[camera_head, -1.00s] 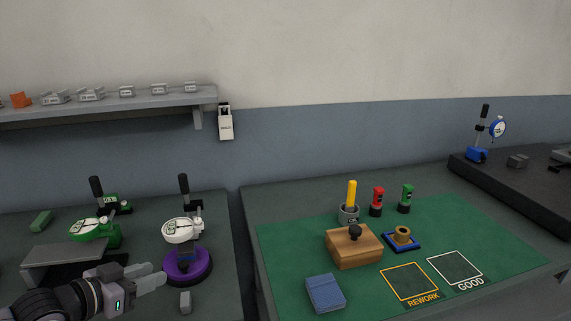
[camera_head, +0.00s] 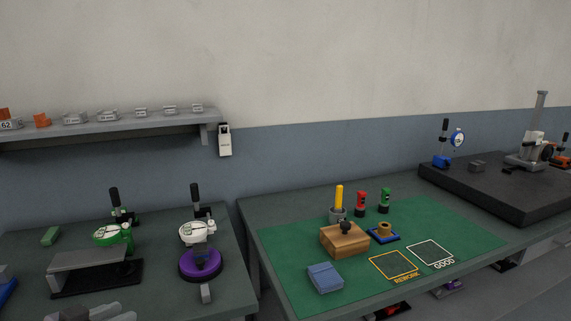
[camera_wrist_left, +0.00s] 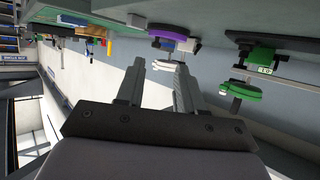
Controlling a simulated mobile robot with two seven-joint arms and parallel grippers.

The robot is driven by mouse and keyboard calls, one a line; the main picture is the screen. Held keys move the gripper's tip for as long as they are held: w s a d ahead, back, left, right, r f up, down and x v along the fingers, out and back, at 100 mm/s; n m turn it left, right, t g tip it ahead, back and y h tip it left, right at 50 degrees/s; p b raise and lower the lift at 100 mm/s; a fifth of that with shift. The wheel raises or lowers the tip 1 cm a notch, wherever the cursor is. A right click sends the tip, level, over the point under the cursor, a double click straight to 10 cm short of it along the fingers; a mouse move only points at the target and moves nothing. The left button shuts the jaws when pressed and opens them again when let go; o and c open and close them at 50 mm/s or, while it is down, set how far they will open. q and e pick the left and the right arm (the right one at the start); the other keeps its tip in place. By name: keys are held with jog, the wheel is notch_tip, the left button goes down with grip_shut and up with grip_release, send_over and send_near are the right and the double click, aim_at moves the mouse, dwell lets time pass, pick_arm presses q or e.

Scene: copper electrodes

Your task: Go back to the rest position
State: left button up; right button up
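My left gripper (camera_head: 97,313) shows at the bottom left edge of the head view, low in front of the left bench, with only its fingers partly in frame. In the left wrist view, the left gripper (camera_wrist_left: 160,66) has its two fingers apart with nothing between them. My right gripper is in neither view. A copper-coloured round part (camera_head: 383,228) sits on a small blue-rimmed holder on the green mat, well away from the left gripper.
The left bench bears a green gauge stand (camera_head: 113,236) and a purple-based gauge (camera_head: 201,264). The green mat (camera_head: 285,245) holds a wooden block (camera_head: 345,241), a blue pad (camera_head: 325,278) and coloured markers. A black plate (camera_head: 500,188) lies right. A shelf (camera_head: 100,130) hangs above left.

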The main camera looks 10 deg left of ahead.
pick_arm(q)
jog(key=s+d+f+g, duration=0.1)
jog(key=s+d+f, duration=0.25)
jog(key=f, duration=0.55)
jog(key=s+d+f+g, duration=0.1)
jog(key=s+d+f, duration=0.3)
jog(key=d, duration=0.4)
jog(key=s+d+f, duration=0.5)
jog(key=d+f, duration=0.2)
jog(key=d, duration=0.2)
jog(key=shift+s+g+y, duration=0.2)
jog(key=shift+g+y, duration=0.2)
